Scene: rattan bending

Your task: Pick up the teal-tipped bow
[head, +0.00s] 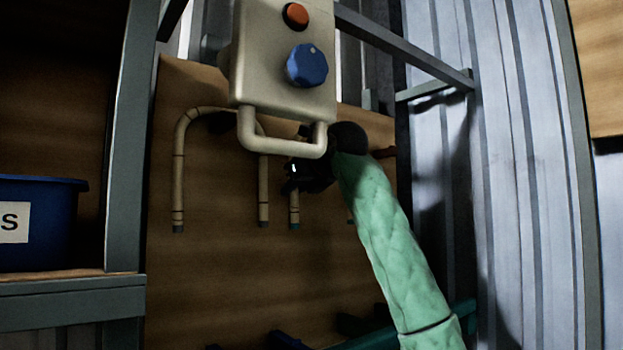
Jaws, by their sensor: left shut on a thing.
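A rattan bow with a teal tip hangs in front of the wooden board; its left leg (294,208) shows below my left gripper (296,178). The black gripper is shut on this bow near the upper part of that leg. The bow's top is mostly hidden behind the gripper and the pale control box, and its other leg is mostly hidden by my green-sleeved arm. A second bow (179,165) hangs to the left, an upside-down U with dark greyish tips. My right gripper is not in view.
A cream control box (283,75) with a red button, a blue knob and a tube handle hangs in front of the board (215,270). A blue bin (45,245) stands on a shelf at left. Grey metal posts (130,150) frame the board.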

